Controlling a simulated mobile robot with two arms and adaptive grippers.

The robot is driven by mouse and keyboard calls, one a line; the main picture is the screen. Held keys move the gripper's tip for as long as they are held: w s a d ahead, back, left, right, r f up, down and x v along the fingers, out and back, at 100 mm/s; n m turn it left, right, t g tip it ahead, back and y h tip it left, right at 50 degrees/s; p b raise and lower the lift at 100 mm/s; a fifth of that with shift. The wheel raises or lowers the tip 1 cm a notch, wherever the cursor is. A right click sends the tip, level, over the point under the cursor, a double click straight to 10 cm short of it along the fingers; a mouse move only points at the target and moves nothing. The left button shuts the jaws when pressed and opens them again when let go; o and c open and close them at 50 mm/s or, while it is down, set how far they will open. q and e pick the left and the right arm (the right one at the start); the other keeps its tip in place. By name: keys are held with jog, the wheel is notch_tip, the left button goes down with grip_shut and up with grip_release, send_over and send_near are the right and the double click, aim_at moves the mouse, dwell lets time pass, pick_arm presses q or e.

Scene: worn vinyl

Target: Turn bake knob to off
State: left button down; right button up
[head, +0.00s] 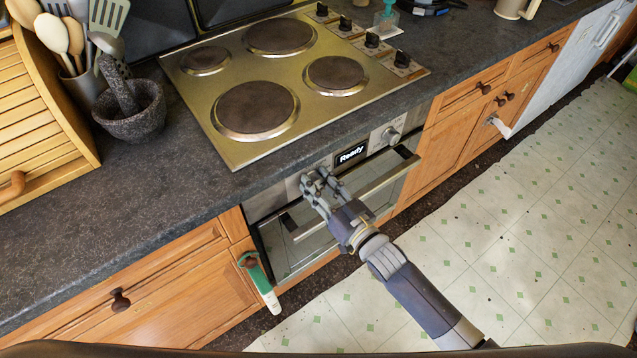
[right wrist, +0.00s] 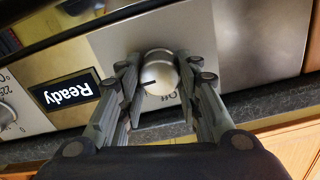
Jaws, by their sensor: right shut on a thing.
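The bake knob (right wrist: 160,72) is a round silver knob on the oven's control panel, seen upside down in the right wrist view. A dark pointer line on its face runs toward the left of the picture. A partly hidden "Off" label is printed on the panel just below the knob in that view. My right gripper (right wrist: 157,74) is shut on the knob, one finger on each side. In the head view my right gripper (head: 318,178) is at the left end of the oven panel and hides the knob. My left gripper is not in view.
The "Ready" display (head: 351,154) and a second knob (head: 390,136) sit right of my gripper. The oven door handle (head: 380,180) runs just below. The hob (head: 240,143) and worktop (head: 180,200) overhang the panel.

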jog(key=n, duration=0.3)
jog(key=shift+n, duration=0.3)
jog(key=shift+s+a+f+n+b, duration=0.1)
jog(key=shift+n+b, duration=0.2)
jog(key=shift+n, duration=3.1)
jog(key=shift+s+a+f+n+b, duration=0.1)
jog(key=shift+n+b, duration=0.15)
jog(key=shift+n, duration=3.15)
jog(key=o, duration=1)
jog(key=shift+o, duration=0.2)
